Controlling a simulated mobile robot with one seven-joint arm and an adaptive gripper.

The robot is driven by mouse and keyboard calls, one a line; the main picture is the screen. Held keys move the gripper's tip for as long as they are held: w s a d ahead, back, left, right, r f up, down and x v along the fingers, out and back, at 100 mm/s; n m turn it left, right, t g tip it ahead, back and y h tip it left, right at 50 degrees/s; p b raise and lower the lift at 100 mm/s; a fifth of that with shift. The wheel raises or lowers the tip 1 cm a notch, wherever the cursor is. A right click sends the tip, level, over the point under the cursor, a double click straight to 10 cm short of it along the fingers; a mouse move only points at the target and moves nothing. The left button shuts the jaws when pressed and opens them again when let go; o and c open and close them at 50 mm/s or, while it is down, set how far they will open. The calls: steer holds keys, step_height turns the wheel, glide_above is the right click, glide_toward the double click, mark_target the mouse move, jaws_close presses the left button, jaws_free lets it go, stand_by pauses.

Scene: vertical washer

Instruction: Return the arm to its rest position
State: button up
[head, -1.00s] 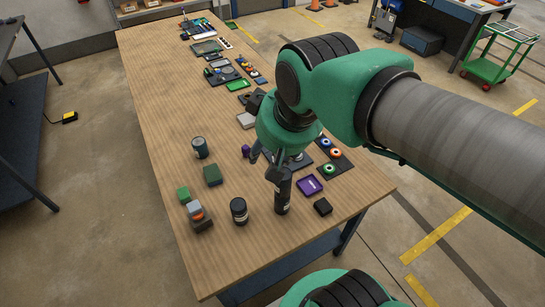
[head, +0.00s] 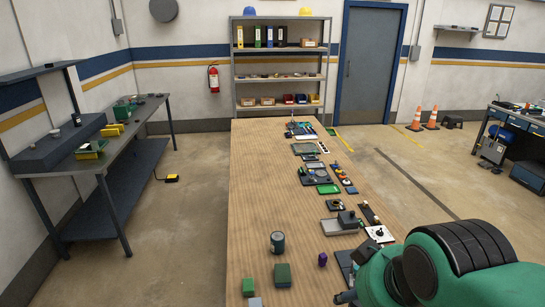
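My arm, with green joint housings (head: 435,265), fills the lower right corner of the head view, over the right side of the long wooden table (head: 258,190). A small dark piece that looks like part of my gripper (head: 346,297) shows at the bottom edge, left of the green housing. The fingertips are below the frame, so I cannot see whether they are open or shut, or whether they hold anything.
Near the arm on the table are a grey-green can (head: 277,243), a dark green block (head: 283,275), a bright green block (head: 248,287) and a purple piece (head: 322,260). A workbench (head: 105,160) stands left. A shelf (head: 281,85) stands behind.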

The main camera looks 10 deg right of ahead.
steer(key=shift+f+b, duration=0.9)
steer(key=shift+f, duration=0.4)
stand_by(0.4)
